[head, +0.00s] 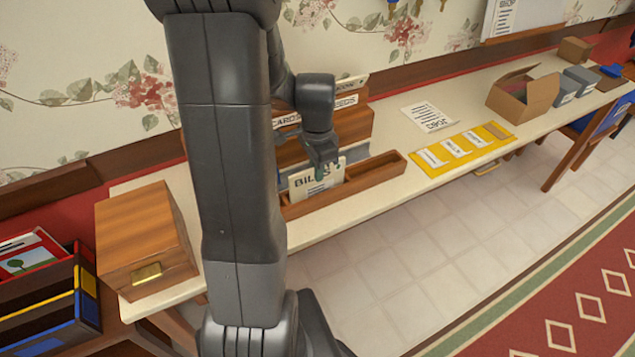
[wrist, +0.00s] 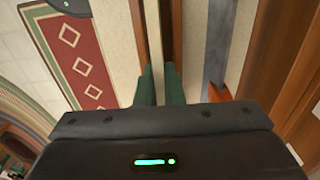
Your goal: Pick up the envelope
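No thing is plainly marked as an envelope. A white, paper-like piece lettered "BILLS" (head: 306,190) stands upright in a long wooden rack on the counter and may be a divider card or the envelope. My gripper (head: 328,174) is at its upper right edge in the head view, with one finger in front of the lettering. In the wrist view the two green fingertips (wrist: 160,84) are close together with a narrow gap between them.
The wooden rack (head: 375,178) runs along the counter's front edge. A wooden box (head: 140,235) stands at left. A yellow mat (head: 428,168) with white slips, a printed sheet (head: 428,115) and an open carton (head: 535,97) lie farther right. Bare counter (head: 385,135) shows behind the rack.

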